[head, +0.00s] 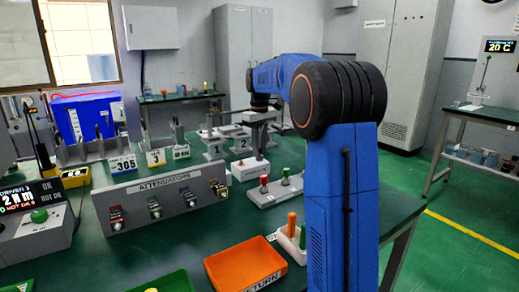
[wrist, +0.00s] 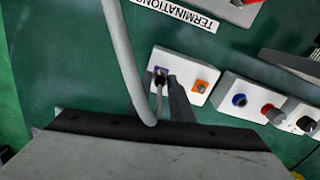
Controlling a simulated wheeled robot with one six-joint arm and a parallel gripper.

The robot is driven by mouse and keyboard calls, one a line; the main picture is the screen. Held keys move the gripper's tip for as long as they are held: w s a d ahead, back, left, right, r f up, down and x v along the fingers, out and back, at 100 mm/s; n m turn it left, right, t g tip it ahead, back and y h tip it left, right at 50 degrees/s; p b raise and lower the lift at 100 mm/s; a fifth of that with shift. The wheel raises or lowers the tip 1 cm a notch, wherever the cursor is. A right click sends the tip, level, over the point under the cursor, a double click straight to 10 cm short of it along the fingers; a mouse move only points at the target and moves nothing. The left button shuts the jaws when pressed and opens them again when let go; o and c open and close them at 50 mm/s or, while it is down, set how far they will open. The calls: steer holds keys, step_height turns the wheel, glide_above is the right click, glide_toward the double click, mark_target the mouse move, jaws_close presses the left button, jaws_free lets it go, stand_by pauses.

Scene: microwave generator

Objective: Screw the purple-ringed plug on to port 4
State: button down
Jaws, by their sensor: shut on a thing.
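The purple-ringed plug (wrist: 160,72) shows in the wrist view at the left end of a small white block (wrist: 182,74). My gripper (wrist: 162,88) is around the plug and shut on it. Its fingers hide much of the plug, and I cannot tell whether the plug is still seated in the block. A thick grey cable (wrist: 128,60) curves past the left finger. In the head view my gripper (head: 258,122) is small, above the white block (head: 251,168) near the numbered stands. Port 4 cannot be picked out in either view.
An orange-ringed plug (wrist: 200,86) is beside it on the same block. Another white block (wrist: 248,98) with blue- and red-marked parts is to the right. In the head view, an attenuators panel (head: 162,205) and an orange tray (head: 243,264) stand nearer on the green table.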

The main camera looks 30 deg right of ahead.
steer(key=n, duration=0.5)
steer(key=shift+n, duration=0.3)
stand_by(0.4)
steer(key=c, duration=1.6)
jaws_free()
steer(key=shift+o, duration=0.2)
steer(key=shift+r, duration=0.1)
step_height(320, 180, up, 17)
steer(key=shift+r, duration=0.1)
